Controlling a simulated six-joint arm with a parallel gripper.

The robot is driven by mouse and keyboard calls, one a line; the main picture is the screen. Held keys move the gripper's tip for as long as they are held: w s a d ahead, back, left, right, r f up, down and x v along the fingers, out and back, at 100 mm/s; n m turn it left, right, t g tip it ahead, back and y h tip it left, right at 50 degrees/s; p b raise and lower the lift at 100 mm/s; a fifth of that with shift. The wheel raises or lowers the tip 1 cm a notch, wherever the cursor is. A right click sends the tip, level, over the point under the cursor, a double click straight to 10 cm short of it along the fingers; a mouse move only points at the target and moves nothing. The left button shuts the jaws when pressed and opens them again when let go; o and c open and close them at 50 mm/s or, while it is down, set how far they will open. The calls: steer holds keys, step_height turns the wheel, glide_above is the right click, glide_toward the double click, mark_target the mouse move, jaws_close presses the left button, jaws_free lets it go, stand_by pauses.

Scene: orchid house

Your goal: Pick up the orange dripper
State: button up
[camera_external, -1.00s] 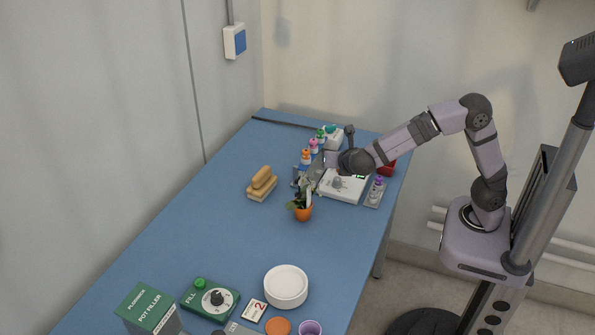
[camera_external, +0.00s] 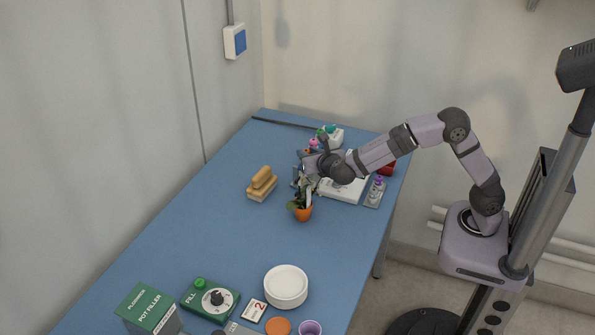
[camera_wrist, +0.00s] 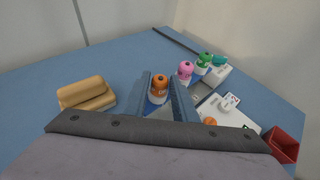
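The orange dripper (camera_wrist: 159,87), a small white bottle with an orange cap, stands upright in the wrist view. It shows between the two blue-grey fingers of my gripper (camera_wrist: 160,76), which are spread apart and empty. I cannot tell how far beyond the fingertips the bottle is.
A pink-capped bottle (camera_wrist: 185,71) and a green-capped bottle (camera_wrist: 204,62) stand close behind to the right. A potted plant (camera_external: 303,212) is just in front. A white device (camera_external: 344,190) sits right.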

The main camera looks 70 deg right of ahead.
steer(key=shift+w+d+f, duration=0.1)
steer(key=shift+w+d, duration=0.05)
steer(key=p+x, duration=0.1)
steer(key=x, duration=0.4)
stand_by(0.3)
jaws_close()
